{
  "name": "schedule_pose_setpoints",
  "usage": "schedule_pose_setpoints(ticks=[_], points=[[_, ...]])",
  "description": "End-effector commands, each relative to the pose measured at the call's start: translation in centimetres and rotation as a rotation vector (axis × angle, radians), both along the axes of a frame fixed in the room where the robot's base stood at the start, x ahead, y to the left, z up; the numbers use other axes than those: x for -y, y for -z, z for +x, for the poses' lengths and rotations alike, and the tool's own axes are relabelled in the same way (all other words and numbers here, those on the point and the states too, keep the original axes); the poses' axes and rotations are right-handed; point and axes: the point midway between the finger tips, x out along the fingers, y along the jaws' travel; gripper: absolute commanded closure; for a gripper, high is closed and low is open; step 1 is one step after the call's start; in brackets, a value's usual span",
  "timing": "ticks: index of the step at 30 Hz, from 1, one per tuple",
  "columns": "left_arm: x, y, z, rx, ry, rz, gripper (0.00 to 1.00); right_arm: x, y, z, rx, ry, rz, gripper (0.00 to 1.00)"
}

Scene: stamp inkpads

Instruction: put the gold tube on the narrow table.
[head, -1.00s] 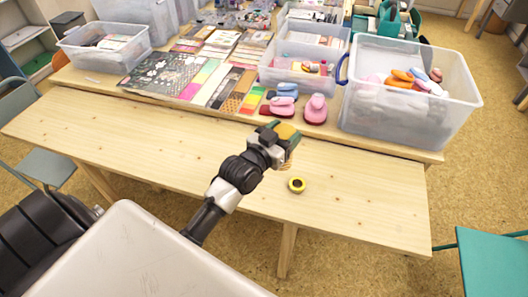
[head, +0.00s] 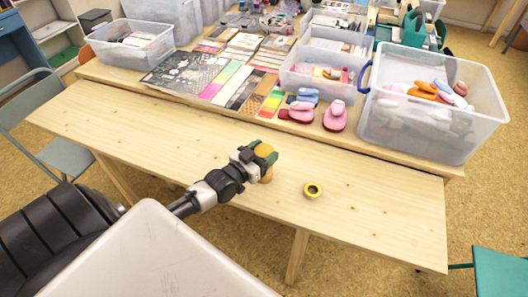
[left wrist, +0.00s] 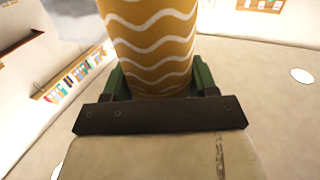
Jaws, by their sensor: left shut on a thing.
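My left gripper (head: 263,162) is shut on the gold tube (head: 265,150). In the left wrist view the tube (left wrist: 150,35) is gold with white wavy lines, and the green fingers of the gripper (left wrist: 160,80) hold it on both sides. The tube's far end runs out of the top of that view. The narrow table (head: 380,222) is the long pale wooden one in front. My right gripper is not in view.
A yellow ring with a dark middle (head: 313,190) lies on the narrow table, right of the gripper. Behind stands a fuller table with a clear bin (head: 430,130), pink punches (head: 335,116) and paper sheets. The narrow table's left and right parts are bare.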

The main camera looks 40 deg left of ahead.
Motion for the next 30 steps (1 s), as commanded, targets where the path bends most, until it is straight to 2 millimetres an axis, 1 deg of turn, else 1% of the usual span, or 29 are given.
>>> schedule_pose_setpoints(ticks=[5,9,10,14,21,24,26,30], points=[[0.0,-0.1,0.0,0.002,0.000,0.000,0.81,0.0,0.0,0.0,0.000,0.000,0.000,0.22],[0.0,0.3,0.0,0.001,0.000,-0.001,0.81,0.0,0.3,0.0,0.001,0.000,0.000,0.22],[0.0,0.2,0.0,0.001,0.000,-0.001,0.37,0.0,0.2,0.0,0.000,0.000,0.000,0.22],[0.0,0.2,0.0,0.001,0.000,-0.001,0.18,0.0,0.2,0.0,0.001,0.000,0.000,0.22],[0.0,0.2,0.0,0.001,0.000,-0.001,0.17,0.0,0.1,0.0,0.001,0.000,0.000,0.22],[0.0,-0.3,0.0,0.001,0.000,0.000,0.17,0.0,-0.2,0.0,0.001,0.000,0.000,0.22],[0.0,0.0,-0.6,-0.002,0.000,-0.001,0.17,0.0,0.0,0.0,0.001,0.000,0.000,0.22],[-0.3,0.1,-2.7,-0.004,0.001,-0.001,0.17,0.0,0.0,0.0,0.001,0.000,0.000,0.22]])
